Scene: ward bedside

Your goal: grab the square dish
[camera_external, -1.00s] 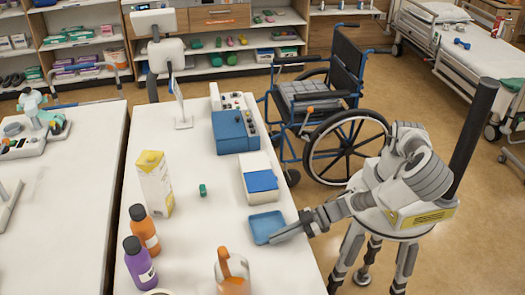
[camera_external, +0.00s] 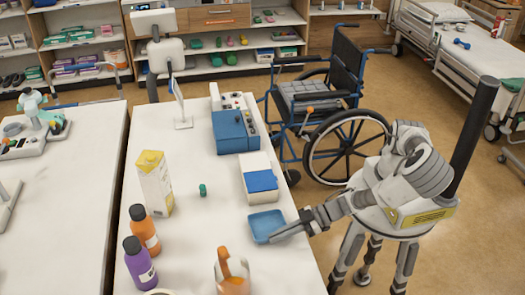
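The square dish (camera_external: 265,224) is blue and shallow, and lies near the right edge of the white table. My gripper (camera_external: 280,236) is at the dish's lower right side, with its fingers reaching to the rim. The fingers overlap the dish's near right edge in this view. I cannot tell whether they are closed on the rim or just beside it.
Behind the dish is a white box with a blue panel (camera_external: 258,178), then a blue device (camera_external: 234,132). A carton (camera_external: 155,183), an orange bottle (camera_external: 145,232), a purple bottle (camera_external: 138,264) and an orange-handled jug (camera_external: 232,278) stand on the table (camera_external: 200,235). A small green item (camera_external: 203,190) lies mid-table.

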